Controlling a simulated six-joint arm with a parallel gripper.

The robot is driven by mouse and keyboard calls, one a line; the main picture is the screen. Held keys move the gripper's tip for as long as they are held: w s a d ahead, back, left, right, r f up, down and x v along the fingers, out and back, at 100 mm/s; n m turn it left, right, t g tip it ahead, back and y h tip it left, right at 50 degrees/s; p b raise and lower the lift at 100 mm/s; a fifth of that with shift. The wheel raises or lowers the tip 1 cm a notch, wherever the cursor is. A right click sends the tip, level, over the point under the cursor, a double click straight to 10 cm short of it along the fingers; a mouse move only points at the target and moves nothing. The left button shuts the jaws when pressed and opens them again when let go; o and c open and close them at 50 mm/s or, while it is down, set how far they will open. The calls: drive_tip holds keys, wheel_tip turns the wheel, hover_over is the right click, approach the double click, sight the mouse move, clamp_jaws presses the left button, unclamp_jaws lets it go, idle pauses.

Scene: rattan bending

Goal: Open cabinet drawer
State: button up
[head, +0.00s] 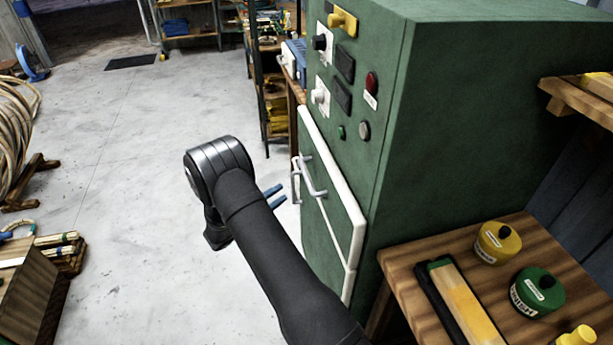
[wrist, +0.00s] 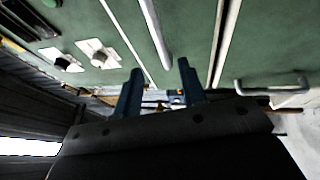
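The green cabinet (head: 440,120) has a white-edged upper front panel (head: 333,205) with a grey bar handle (head: 312,177). A second grey handle (head: 296,185) shows just left of and below it. My gripper (head: 284,192) has two blue fingers, apart and empty, left of the cabinet front near the handles. In the wrist view my gripper (wrist: 160,67) points at the green front. One grey handle bar (wrist: 155,35) ends just ahead of the gap between the fingertips; whether it touches them I cannot tell. Another handle (wrist: 270,86) is at the right.
Knobs and buttons (head: 345,75) sit on the cabinet above the panel. A wooden table (head: 410,275) with yellow and green containers stands at the right. Shelving (head: 270,100) is behind. Rattan coils (head: 15,130) and a wooden crate (head: 30,290) are at the left. The concrete floor (head: 120,180) between is clear.

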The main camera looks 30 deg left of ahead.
sight(307, 173)
drive_tip(key=x, duration=1.1)
drive_tip(key=shift+w+d, duration=0.15)
drive_tip(key=shift+w, duration=0.15)
drive_tip(key=shift+c, duration=0.5)
clamp_jaws()
